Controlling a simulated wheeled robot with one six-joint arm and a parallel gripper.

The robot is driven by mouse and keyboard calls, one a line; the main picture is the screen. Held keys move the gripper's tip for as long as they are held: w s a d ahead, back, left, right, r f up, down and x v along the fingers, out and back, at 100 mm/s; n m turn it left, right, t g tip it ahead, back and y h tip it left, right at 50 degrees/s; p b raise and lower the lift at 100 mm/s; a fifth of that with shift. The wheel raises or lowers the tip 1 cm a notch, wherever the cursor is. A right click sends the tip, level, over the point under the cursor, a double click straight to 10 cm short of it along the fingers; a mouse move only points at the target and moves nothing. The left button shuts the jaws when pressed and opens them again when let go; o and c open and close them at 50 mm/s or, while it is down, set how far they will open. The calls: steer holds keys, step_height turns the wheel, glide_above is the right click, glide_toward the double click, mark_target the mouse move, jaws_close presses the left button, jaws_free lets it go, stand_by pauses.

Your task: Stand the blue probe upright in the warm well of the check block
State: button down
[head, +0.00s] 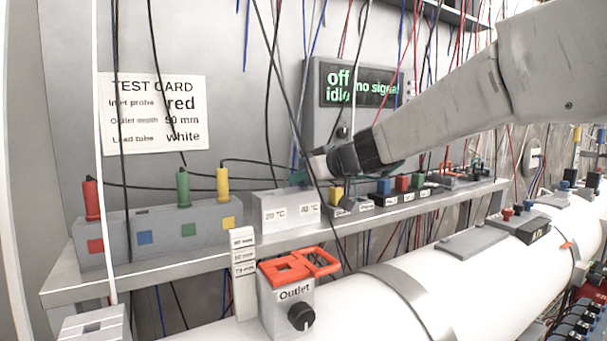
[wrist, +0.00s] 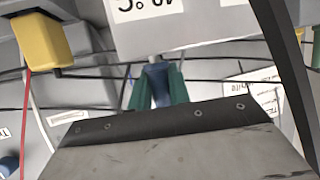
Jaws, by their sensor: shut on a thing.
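The check block (head: 287,211) is a pale block on the shelf, marked 20 °C at left and 40 °C at right. My gripper (head: 299,178) is above its top, near the 40 °C side. In the wrist view the blue probe (wrist: 157,82) is between the teal fingers of my gripper (wrist: 157,92), which are shut on it. Its grey end points at the check block (wrist: 190,22), whose 40 °C label shows upside down. I cannot tell whether the probe's end touches the block or is in a well. The head view does not clearly show the probe.
A grey rack (head: 160,232) at left holds a red probe (head: 91,199), a green probe (head: 183,188) and a yellow probe (head: 222,184); its blue-marked place is empty. Cables hang in front. The Outlet box (head: 283,312) and white pipe (head: 370,310) lie below the shelf.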

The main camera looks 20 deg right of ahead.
steer(key=shift+f, duration=0.2)
steer(key=c, duration=1.2)
jaws_free()
steer(key=shift+c, duration=0.2)
steer(key=v, duration=0.7)
steer(key=shift+s+d, duration=0.2)
steer(key=shift+s, duration=0.15)
steer(key=shift+r, duration=0.1)
